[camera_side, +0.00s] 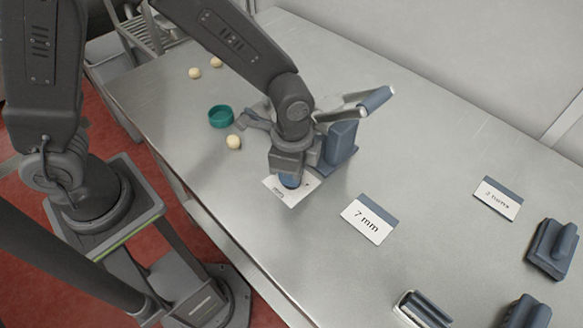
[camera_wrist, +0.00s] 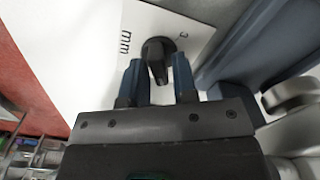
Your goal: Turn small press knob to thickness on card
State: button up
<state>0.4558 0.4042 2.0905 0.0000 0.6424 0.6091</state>
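The small press (camera_side: 341,142) is blue-grey with light handles and stands mid-table. At its front is a white dial plate (camera_side: 297,194), printed with "mm" and a "3" in the wrist view (camera_wrist: 95,45). The black knob (camera_wrist: 157,52) sits on that plate. My gripper (camera_wrist: 160,72) points down at the knob with one blue finger on each side of it. Narrow gaps seem to show beside the knob, so the fingers look open around it. In the side view, my gripper (camera_side: 290,181) hides the knob. A white card (camera_side: 366,220) with a blue-grey top edge reads "7 mm".
A second card (camera_side: 497,198), its small print hard to read, lies to the right. Blue-grey blocks (camera_side: 552,248) stand at the right edge. A teal ring-shaped dish (camera_side: 221,116) and several pale balls (camera_side: 233,142) lie left of the press.

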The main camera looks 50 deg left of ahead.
jog(key=shift+o, duration=1.2)
jog(key=shift+f, duration=0.1)
notch_tip(320, 180, up, 14)
jog(key=shift+a, duration=0.15)
jog(key=s+a+r+n+t, duration=0.2)
jog(key=s+a+r+n, duration=0.1)
jog(key=s+a+n, duration=0.2)
jog(key=s+a+r+n+t, duration=0.3)
jog(key=s+a+n, duration=0.2)
jog(key=a, duration=0.5)
jog(key=shift+s+a+n+t, duration=0.25)
jog(key=shift+s+n+t, duration=0.05)
jog(key=shift+n, duration=0.8)
